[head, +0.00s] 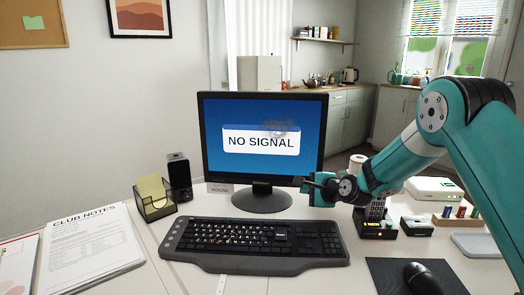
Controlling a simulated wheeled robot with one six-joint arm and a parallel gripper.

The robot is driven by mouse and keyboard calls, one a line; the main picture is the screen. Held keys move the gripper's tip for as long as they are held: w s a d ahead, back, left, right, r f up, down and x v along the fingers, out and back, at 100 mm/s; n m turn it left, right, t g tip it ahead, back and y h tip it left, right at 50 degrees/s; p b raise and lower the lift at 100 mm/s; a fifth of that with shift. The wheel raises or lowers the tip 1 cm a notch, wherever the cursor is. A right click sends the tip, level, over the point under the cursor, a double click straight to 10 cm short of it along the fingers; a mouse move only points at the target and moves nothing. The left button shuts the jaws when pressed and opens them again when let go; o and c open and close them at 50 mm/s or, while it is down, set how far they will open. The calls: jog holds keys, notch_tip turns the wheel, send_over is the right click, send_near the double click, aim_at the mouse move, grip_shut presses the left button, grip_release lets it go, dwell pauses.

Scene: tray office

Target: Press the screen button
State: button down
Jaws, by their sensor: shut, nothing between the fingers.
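The screen (262,172) stands upright at the middle of the desk. It is lit blue and shows "NO SIGNAL" in a white box, with a dark smudge over the box's upper right. Its button is too small to tell or is hidden, perhaps behind my gripper. My gripper (308,184) is shut and empty, at the lower right corner of the screen's frame. Its tip overlaps the frame in the picture; I cannot tell whether it touches.
A black keyboard (255,243) lies before the screen. A note holder (155,199) and a black speaker (179,177) stand left, near papers (88,245). A mouse (421,278) lies on a dark mat (390,275) at front right. A desk phone (374,220) and small items crowd the right side.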

jog(key=shift+w, duration=0.15)
dwell(0.5)
jog(key=shift+s, duration=0.6)
jog(key=shift+a, duration=0.1)
jog(key=shift+s+a, duration=0.2)
jog(key=shift+s, duration=0.75)
jog(key=shift+s+a, duration=0.2)
jog(key=shift+s, duration=0.8)
jog(key=shift+s+a, duration=0.2)
jog(key=shift+s, duration=0.75)
jog(key=shift+a, duration=0.1)
